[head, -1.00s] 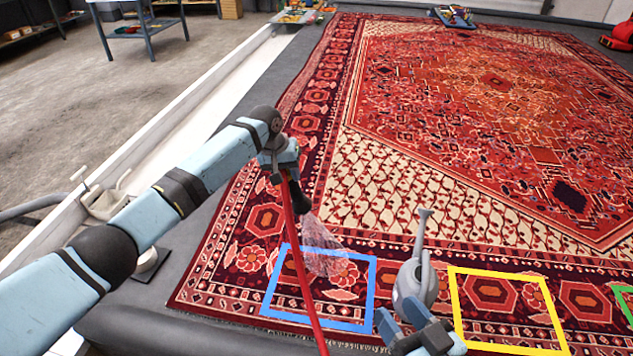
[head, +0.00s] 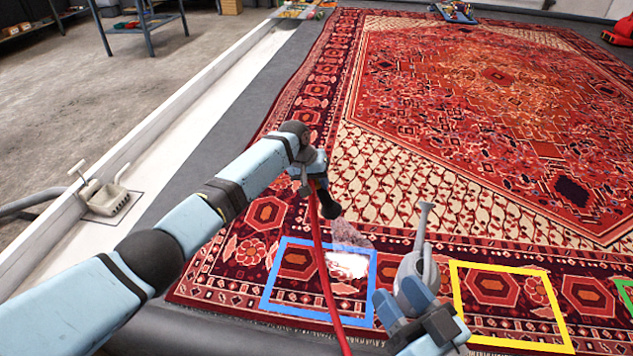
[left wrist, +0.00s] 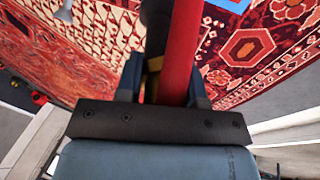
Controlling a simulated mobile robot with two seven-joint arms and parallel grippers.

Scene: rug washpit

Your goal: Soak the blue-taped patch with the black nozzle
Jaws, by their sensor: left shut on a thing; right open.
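The blue-taped patch (head: 268,291) is a blue square on the rug's near border. My left gripper (head: 314,172) is shut on the black nozzle (head: 329,203), above and behind the patch's far edge. The nozzle points down, and a pale spray falls below it. A white area (head: 347,265) shows inside the square at its upper right. The red hose (head: 323,270) hangs from the nozzle across the patch; it also runs between the fingers in the left wrist view (left wrist: 181,55). My right gripper (head: 408,318) is open in front of a grey watering can (head: 410,284).
A yellow-taped square (head: 455,300) lies right of the can, and part of a green one (head: 625,294) shows at the right edge. A white channel (head: 175,120) runs along the rug's left side. A tray of small things (head: 453,12) sits on the far rug.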

